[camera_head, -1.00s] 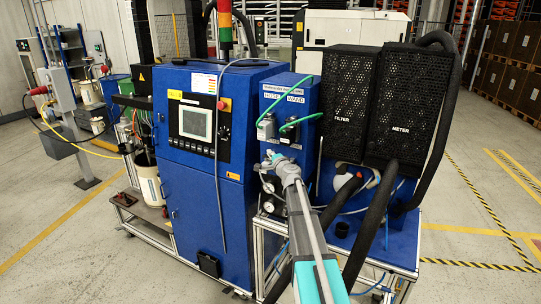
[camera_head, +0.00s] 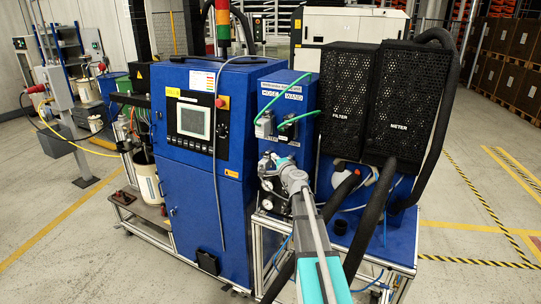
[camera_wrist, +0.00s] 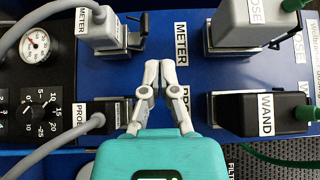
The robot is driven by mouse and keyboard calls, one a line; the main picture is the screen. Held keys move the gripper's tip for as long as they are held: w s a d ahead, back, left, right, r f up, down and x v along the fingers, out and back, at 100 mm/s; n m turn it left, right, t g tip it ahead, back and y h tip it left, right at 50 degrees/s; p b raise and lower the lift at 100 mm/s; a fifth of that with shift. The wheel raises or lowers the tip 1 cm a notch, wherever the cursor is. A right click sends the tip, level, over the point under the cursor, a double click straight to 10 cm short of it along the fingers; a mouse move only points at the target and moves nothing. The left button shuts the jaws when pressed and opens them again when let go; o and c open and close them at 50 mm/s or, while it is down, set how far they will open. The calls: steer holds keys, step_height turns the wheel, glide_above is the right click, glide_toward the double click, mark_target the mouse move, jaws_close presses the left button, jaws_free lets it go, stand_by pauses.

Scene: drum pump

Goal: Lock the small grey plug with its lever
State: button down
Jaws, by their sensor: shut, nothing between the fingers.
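The small grey plug (camera_wrist: 100,30) sits in its socket at the upper left of the wrist view, with a grey cable leaving to the left. Its dark lever (camera_wrist: 140,33) sticks out at the plug's right end. My gripper (camera_wrist: 159,68) is shut and empty, with its fingertips below and right of that lever, apart from it in the picture. In the head view my gripper (camera_head: 278,164) is in front of the lower connectors of the blue panel and hides part of them.
A small dark plug (camera_wrist: 102,113) sits below the grey one. A larger grey plug (camera_wrist: 240,24) and a larger black plug (camera_wrist: 262,113) are on the right. A gauge (camera_wrist: 36,44) and dial (camera_wrist: 38,108) are at the left.

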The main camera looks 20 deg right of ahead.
steer(key=s, duration=0.6)
steer(key=shift+s+a, duration=0.1)
steer(key=shift+a, duration=0.1)
stand_by(0.4)
steer(key=s+a+f+n+g+y, duration=0.2)
steer(key=a+f+n+g, duration=0.15)
steer(key=a, duration=0.35)
steer(key=s+a+f+n+g+y, duration=0.2)
steer(key=s+a+f+n+y, duration=0.15)
steer(key=a, duration=0.35)
steer(key=s+a+f+n+g+y, duration=0.1)
steer(key=s+a+f+n+g, duration=0.1)
steer(key=a+n, duration=0.4)
steer(key=s+a+f+n+g+h, duration=0.2)
steer(key=s+f+g+h, duration=0.1)
steer(key=s, duration=0.6)
steer(key=s+a+f+n+g+h, duration=0.3)
steer(key=s+f+g, duration=0.3)
steer(key=s, duration=0.3)
steer(key=shift+s+a+f+g, duration=0.2)
steer(key=shift+s+f+g, duration=0.15)
steer(key=shift+g, duration=0.4)
